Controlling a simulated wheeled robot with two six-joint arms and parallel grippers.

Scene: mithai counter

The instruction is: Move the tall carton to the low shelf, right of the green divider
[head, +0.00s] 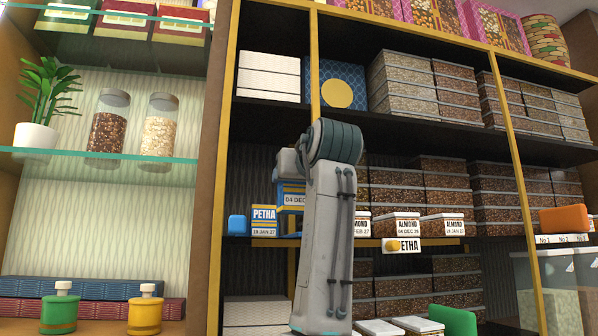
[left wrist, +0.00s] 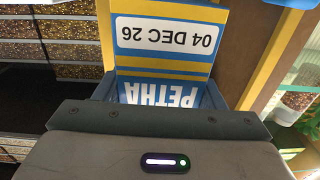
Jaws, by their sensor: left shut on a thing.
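The tall carton (head: 291,197) is blue, yellow and white, with a date label 04 DEC 26. In the head view it is partly hidden behind my left arm, at the middle shelf's height. In the left wrist view the carton (left wrist: 165,37) fills the top middle, its date and PETHA lettering upside down. My left gripper (left wrist: 160,108) is shut on it; the fingertips are hard to make out. In the head view my arm hides most of the gripper. A green block (head: 455,320), probably the green divider, stands at the low shelf, lower right. My right gripper is not in view.
A smaller PETHA carton (head: 264,221) and a blue block (head: 237,224) stand left of the held carton. Almond boxes (head: 401,224) line the middle shelf to the right. White-topped boxes (head: 377,328) sit left of the green block. A yellow post (head: 219,180) bounds the shelves at left.

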